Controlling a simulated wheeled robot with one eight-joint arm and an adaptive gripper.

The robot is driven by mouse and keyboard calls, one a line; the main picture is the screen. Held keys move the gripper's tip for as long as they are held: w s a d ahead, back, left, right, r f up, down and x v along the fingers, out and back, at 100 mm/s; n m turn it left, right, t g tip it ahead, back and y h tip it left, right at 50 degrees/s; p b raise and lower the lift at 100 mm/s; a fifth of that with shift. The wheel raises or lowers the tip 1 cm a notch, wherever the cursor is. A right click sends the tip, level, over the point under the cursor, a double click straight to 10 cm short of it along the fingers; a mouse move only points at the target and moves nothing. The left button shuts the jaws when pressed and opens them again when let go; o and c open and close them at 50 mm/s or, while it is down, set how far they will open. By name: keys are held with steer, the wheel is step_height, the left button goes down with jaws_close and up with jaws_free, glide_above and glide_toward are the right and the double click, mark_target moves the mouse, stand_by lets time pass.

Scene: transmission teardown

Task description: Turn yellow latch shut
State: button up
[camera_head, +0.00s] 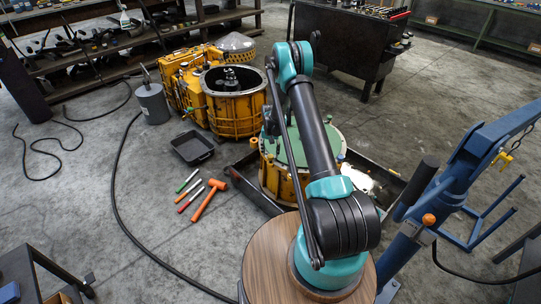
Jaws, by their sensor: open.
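A small yellow piece (503,157) hangs from a chain on the blue hoist at the right. I cannot tell whether it is the task's latch, or whether it is open or shut. No other latch can be made out on the yellow housing with the green top (325,142), which my arm partly covers. My arm rises from the round wooden stand and bends at its top joint. A small teal part shows beside the green top. My gripper's fingers cannot be made out; they are hidden behind the arm.
The blue hoist (480,148) stands at the right. A black tray (192,148), an orange hammer (209,199) and several coloured-handled tools lie on the floor. An open yellow housing (235,116) and a grey canister (153,103) stand behind. Black cables cross the left floor.

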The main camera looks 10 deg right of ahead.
mark_target(270, 156)
steer(key=shift+f, duration=1)
jaws_close()
steer(key=shift+n, duration=0.8)
jaws_free()
steer(key=shift+r, duration=0.15)
step_height(270, 156, up, 12)
